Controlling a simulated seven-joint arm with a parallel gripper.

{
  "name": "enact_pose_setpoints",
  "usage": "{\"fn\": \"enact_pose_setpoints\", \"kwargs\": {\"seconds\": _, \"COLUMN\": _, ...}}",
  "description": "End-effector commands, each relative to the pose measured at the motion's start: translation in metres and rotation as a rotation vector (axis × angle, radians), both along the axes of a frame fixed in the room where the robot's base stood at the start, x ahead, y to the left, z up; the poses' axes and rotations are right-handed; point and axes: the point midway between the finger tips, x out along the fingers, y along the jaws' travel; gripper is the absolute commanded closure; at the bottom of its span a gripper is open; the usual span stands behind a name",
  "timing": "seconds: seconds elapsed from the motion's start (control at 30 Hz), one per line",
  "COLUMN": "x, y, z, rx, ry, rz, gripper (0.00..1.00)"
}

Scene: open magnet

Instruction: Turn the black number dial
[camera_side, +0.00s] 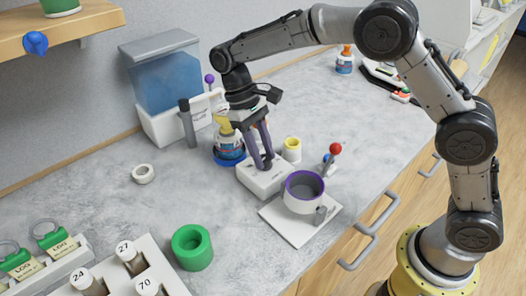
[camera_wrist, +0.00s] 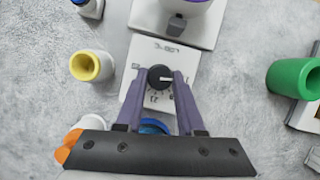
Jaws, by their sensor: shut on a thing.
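The black number dial (camera_wrist: 159,77) is a small round knob with a white pointer line, set on a white box (camera_wrist: 134,66) with printed numbers around it. In the wrist view the pointer line points to the right. My gripper (camera_wrist: 161,77) has its two purple fingers on either side of the dial, shut on it. In the side view my gripper (camera_side: 264,166) reaches down onto the white box (camera_side: 259,184), and its fingers hide the dial there.
A white base with a purple-rimmed cup (camera_side: 304,190) stands close in front of the box. A yellow-topped cup (camera_side: 292,149), a red-knobbed lever (camera_side: 335,149) and a blue-based bottle (camera_side: 229,146) are near. A green ring (camera_side: 192,247) stands front left. The counter left of the box is mostly clear.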

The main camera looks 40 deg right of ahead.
Motion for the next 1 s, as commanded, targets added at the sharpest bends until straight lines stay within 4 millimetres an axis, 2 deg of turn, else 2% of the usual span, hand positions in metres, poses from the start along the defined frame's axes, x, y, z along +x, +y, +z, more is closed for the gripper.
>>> {"fn": "enact_pose_setpoints", "kwargs": {"seconds": 0.53, "x": 0.0002, "y": 0.0002, "z": 0.0014, "rx": 0.001, "ry": -0.002, "rz": 0.026, "gripper": 1.0}}
{"fn": "enact_pose_setpoints", "kwargs": {"seconds": 0.57, "x": 0.0002, "y": 0.0002, "z": 0.0014, "rx": 0.001, "ry": -0.002, "rz": 0.026, "gripper": 0.59}}
{"fn": "enact_pose_setpoints", "kwargs": {"seconds": 0.7, "x": 0.0001, "y": 0.0002, "z": 0.0009, "rx": 0.001, "ry": -0.002, "rz": 0.025, "gripper": 0.34}}
{"fn": "enact_pose_setpoints", "kwargs": {"seconds": 1.0, "x": 0.0002, "y": 0.0002, "z": 0.0006, "rx": 0.0, "ry": -0.001, "rz": 0.024, "gripper": 0.32}}
